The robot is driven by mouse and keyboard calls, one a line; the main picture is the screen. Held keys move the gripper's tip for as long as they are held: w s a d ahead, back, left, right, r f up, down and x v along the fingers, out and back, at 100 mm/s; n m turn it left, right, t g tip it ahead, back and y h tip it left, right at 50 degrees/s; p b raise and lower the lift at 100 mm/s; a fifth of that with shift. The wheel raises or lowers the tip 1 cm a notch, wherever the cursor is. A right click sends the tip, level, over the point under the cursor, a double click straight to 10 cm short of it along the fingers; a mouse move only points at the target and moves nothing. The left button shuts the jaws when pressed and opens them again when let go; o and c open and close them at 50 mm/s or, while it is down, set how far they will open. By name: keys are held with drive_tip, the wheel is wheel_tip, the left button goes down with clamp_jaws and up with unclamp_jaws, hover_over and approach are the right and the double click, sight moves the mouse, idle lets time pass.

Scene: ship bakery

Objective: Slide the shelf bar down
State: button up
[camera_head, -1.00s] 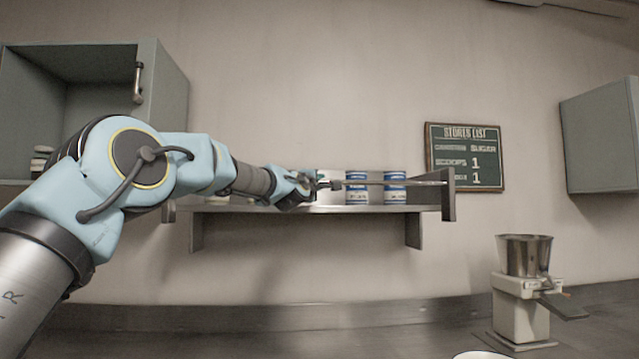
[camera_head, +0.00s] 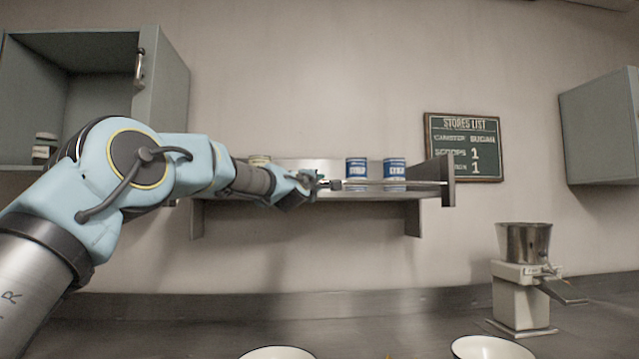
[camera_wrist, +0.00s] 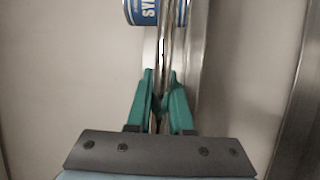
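The shelf bar (camera_head: 410,183) is a thin metal rail along the front of the wall shelf (camera_head: 378,198). It sits low, across the bottoms of the cans, and meets the dark right end post (camera_head: 447,181) below its middle. My gripper (camera_head: 322,184) is at the bar, left of the cans. In the wrist view the bar (camera_wrist: 167,50) runs between the green fingers of my gripper (camera_wrist: 160,76), which look closed around it. The bar's left end is hidden behind my arm in the head view.
Two blue-and-white syrup cans (camera_head: 356,170) (camera_head: 394,170) stand on the shelf behind the bar.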

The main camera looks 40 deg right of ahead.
drive_tip(key=o, duration=0.4)
drive_tip(key=shift+o, duration=0.2)
